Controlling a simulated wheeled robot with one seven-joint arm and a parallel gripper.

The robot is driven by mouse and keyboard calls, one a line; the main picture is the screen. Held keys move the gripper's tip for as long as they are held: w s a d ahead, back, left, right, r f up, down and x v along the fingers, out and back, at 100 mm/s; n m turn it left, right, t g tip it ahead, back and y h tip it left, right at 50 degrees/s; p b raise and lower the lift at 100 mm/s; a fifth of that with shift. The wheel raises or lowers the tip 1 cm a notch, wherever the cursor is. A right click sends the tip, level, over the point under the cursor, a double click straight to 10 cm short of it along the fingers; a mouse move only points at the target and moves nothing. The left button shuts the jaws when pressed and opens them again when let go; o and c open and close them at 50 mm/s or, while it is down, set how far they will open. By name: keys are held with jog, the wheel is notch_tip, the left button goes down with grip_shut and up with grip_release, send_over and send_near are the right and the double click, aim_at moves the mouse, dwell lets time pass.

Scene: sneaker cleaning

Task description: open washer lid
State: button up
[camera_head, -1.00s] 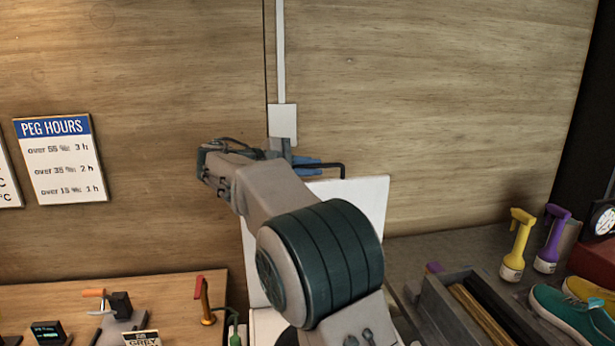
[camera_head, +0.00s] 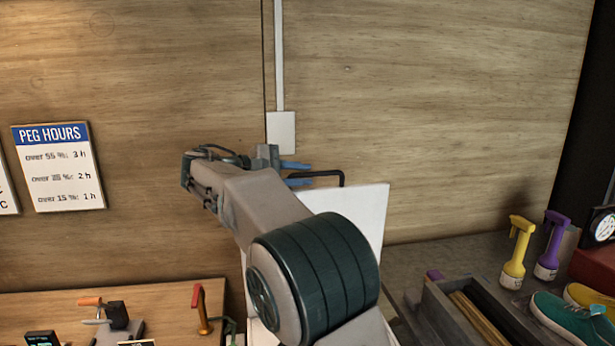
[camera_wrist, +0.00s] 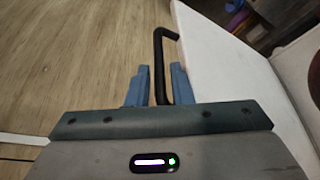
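The washer lid (camera_head: 345,215) is a white panel that stands steeply raised behind my arm in the head view. Its flat face also shows at the right of the wrist view (camera_wrist: 220,60). A black bent-bar handle (camera_head: 325,174) sticks out at its top edge. My gripper (camera_head: 307,173) is at the handle, left of it, with its blue fingers apart. In the wrist view my gripper (camera_wrist: 159,76) has one finger on each side of the handle bar (camera_wrist: 159,60), with gaps showing beside the bar. My arm hides the lid's lower part and most of the washer.
A wooden wall stands close behind, with a white conduit box (camera_head: 281,132). On the right counter are a grey box (camera_head: 440,310), a yellow spray bottle (camera_head: 517,255), a purple one (camera_head: 551,245) and teal shoes (camera_head: 570,315). Tools lie on the wooden table (camera_head: 165,300) at left.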

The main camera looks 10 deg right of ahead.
jog(key=v, duration=1.1)
jog(key=shift+a, duration=0.3)
jog(key=shift+s, duration=0.1)
jog(key=s+d+f+m+g+y, duration=0.1)
jog(key=s+d+f+y, duration=0.35)
jog(key=d+f, duration=0.2)
jog(key=s+d+f+m+g+y, duration=0.1)
jog(key=s+d+f+y, duration=0.2)
jog(key=s+d+f, duration=0.35)
jog(key=s+f+m+y, duration=0.7)
jog(key=s+f, duration=0.7)
jog(key=s, duration=0.4)
jog(key=shift+s+d+m, duration=0.25)
jog(key=shift+d+m, duration=0.05)
jog(key=shift+d, duration=0.2)
